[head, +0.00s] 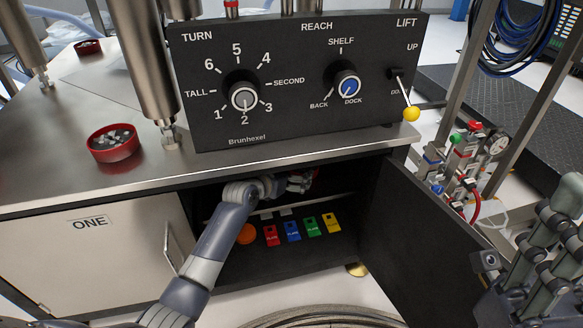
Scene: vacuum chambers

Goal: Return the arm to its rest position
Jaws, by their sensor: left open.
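My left arm (214,243) reaches from the lower left into the open cabinet under the bench. My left gripper (303,183) is open, just below the bench top and above a shelf edge. A small red part shows beside its fingers; I cannot tell what it is or whether they touch. My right gripper (540,250) is at the right edge, in front of the open dark cabinet door (425,235); its finger opening is unclear.
Above stands a black control panel (300,85) with a yellow-knobbed lever (411,114). A red bowl (113,148) sits on the bench.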

